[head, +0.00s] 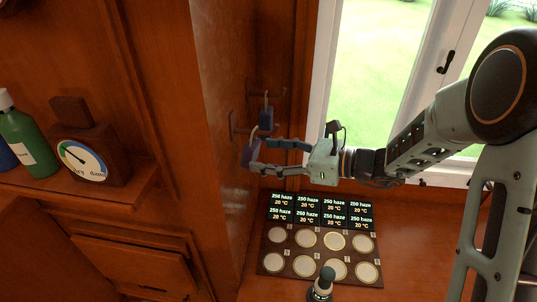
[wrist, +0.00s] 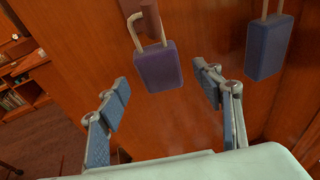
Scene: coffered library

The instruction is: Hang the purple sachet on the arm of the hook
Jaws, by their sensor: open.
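The purple sachet (wrist: 159,68) hangs by its pale loop at a brown hook arm (wrist: 149,20) in the wrist view, with the loop leaning left of the arm's end. In the head view the sachet (head: 249,153) is at the wooden panel's edge. My gripper (wrist: 164,86) is open, one finger on each side of the sachet's lower part, with gaps visible in the wrist view. In the head view my gripper (head: 257,155) reaches in from the right, and its fingertips overlap the sachet. I cannot tell whether they touch it.
A dark blue sachet (wrist: 267,46) hangs just right of the purple one; in the head view it (head: 266,115) hangs behind on another hook (head: 281,93). Below are a tray of round dishes (head: 262,262) and a dark-topped stopper or bottle (head: 322,283). A shelf with a gauge (head: 84,160) is at left.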

